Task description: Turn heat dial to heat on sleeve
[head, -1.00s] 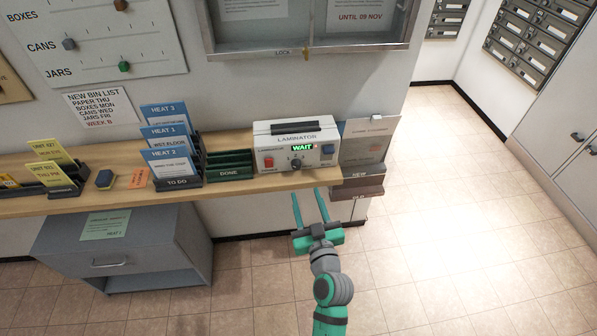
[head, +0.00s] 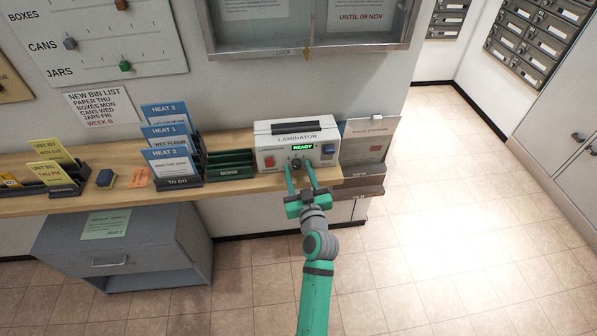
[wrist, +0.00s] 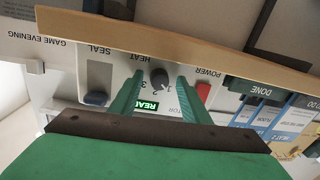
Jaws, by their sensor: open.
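The laminator (head: 265,139) is a white box at the right end of the wooden shelf, its green display reading READY. Its dark heat dial (head: 296,163) is on the front face, and shows in the wrist view (wrist: 159,77) with small numbers beside it; I cannot tell its setting. My gripper (head: 298,170) is open, its two green fingers on either side of the dial; in the wrist view (wrist: 160,82) it holds nothing, and contact is unclear. Blue-topped sleeves labelled HEAT 3 (head: 164,109), HEAT 1 (head: 165,131) and HEAT 2 (head: 166,154) stand in the TO DO rack (head: 181,182), HEAT 2 frontmost.
A red power switch (head: 269,161) and a blue seal control (head: 328,149) flank the dial. The green DONE rack (head: 230,172) is left of the laminator. A leaflet holder (head: 362,187) hangs at the shelf's right end. The floor at the right is clear.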

